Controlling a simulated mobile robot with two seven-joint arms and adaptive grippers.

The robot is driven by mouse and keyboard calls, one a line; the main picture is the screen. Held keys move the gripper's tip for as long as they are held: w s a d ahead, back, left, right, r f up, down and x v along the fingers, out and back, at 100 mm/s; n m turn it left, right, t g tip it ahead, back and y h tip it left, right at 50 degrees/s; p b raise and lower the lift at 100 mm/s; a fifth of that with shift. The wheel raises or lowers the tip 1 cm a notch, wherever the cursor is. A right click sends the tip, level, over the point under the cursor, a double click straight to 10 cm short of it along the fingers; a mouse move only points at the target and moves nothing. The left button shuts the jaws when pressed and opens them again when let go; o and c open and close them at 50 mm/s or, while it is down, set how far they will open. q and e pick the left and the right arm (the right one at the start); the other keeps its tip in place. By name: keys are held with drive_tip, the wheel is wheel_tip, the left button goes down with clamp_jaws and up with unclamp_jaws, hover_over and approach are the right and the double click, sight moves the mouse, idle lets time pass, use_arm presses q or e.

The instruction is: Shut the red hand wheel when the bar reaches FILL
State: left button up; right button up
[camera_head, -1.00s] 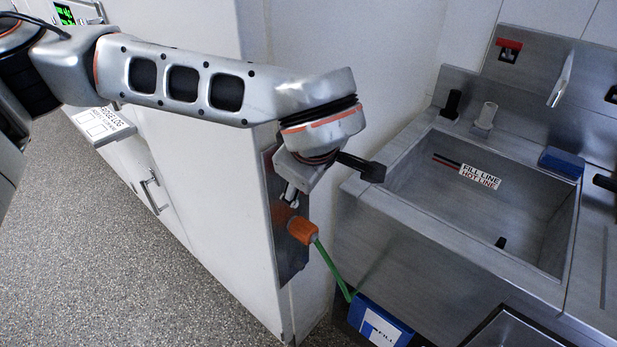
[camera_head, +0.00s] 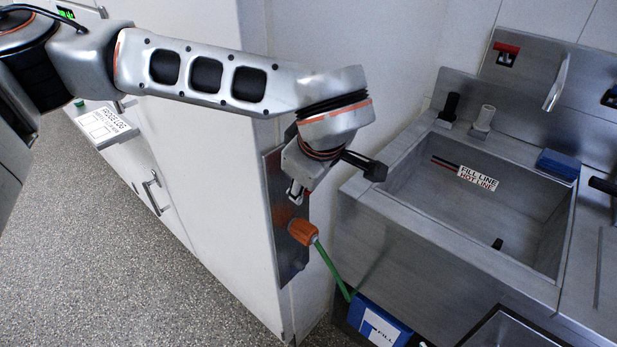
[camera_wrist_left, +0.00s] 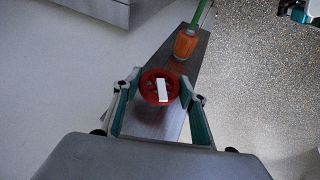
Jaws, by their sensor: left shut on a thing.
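The red hand wheel (camera_wrist_left: 160,87) has a white strip across it and sits on a grey metal plate (camera_wrist_left: 150,121). In the left wrist view it lies between the two fingers of my left gripper (camera_wrist_left: 161,93), which are shut on it. In the head view the left gripper (camera_head: 297,191) is at the upright plate, and only a sliver of red shows beside it. A blue box (camera_head: 366,314) low down carries a white panel marked FILL (camera_head: 381,331). The bar's level is too small to read.
An orange fitting (camera_head: 302,231) with a green hose (camera_head: 330,267) sits just below the gripper, the hose running to the blue box. A steel sink (camera_head: 440,235) stands close on the right. Open speckled floor (camera_head: 90,250) lies to the left.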

use_arm(q)
drive_tip(key=shift+w+r+g+y+p, duration=0.1)
drive_tip(key=shift+r+g+y+p, duration=0.35)
drive_tip(key=shift+p, duration=0.45)
drive_tip(key=g+y+p, duration=0.1)
drive_tip(key=p, duration=0.2)
drive_tip(key=m+g+y+p, duration=0.1)
drive_tip(key=g+p, duration=0.1)
drive_tip(key=shift+f+g+p, duration=0.25)
drive_tip(key=shift+f+p, duration=0.05)
drive_tip(key=shift+p, duration=0.1)
drive_tip(key=shift+f+y+p, duration=0.1)
drive_tip(key=shift+y+p, duration=0.15)
drive_tip(key=shift+p, duration=0.05)
drive_tip(key=o, duration=1.1)
wheel_tip(320, 180, up, 10)
